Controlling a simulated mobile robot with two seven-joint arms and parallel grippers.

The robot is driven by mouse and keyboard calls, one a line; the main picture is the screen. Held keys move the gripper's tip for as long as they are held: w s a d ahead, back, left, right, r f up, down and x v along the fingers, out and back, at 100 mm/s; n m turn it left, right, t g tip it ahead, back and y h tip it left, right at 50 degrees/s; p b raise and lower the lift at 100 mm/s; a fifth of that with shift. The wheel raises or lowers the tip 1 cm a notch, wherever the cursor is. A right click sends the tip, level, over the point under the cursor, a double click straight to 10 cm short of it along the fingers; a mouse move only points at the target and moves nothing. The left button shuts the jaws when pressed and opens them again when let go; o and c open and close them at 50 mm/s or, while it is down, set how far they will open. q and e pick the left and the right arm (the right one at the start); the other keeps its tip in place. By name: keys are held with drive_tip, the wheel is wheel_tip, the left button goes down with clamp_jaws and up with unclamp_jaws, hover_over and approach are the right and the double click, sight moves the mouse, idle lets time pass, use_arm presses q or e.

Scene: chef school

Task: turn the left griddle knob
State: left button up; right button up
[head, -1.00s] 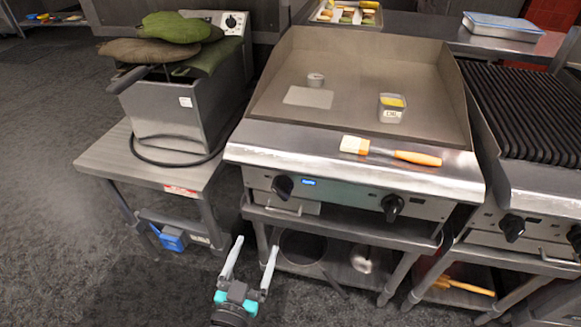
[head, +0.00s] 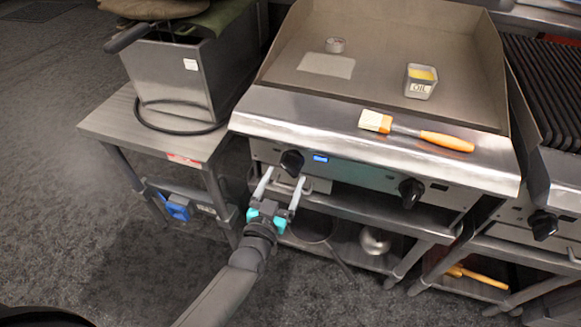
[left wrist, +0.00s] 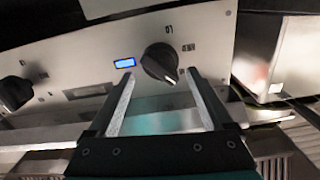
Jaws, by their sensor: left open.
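The left griddle knob (head: 291,162) is a black round knob on the metal front panel of the griddle (head: 380,178), beside a small lit blue display (head: 320,158). In the left wrist view the knob (left wrist: 160,62) sits ahead, between and just beyond the tips of my left gripper (left wrist: 161,76). In the head view my left gripper (head: 281,178) is open and empty, its two fingers pointing up at the knob from just below it. I cannot tell whether a fingertip touches it. My right gripper is not in view.
A right griddle knob (head: 411,188) is on the same panel. A brush (head: 416,130) lies on the griddle's front ledge, and an oil container (head: 420,80) stands on the plate. A fryer (head: 185,75) stands on a side table (head: 110,125) to the left. A lower shelf (head: 345,242) runs beneath.

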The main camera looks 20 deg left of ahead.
sight(288, 171)
use_arm(q)
drive_tip(key=w+b, duration=0.1)
drive_tip(key=w, duration=0.3)
drive_tip(key=shift+w+d, duration=0.1)
drive_tip(key=shift+w, duration=0.55)
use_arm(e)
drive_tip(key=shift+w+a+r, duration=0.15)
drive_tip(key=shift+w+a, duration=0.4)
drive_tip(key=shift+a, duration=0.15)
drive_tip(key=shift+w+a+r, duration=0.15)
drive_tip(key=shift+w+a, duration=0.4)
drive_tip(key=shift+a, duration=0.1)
use_arm(q)
drive_tip(key=shift+c, duration=0.2)
drive_tip(key=c, duration=1)
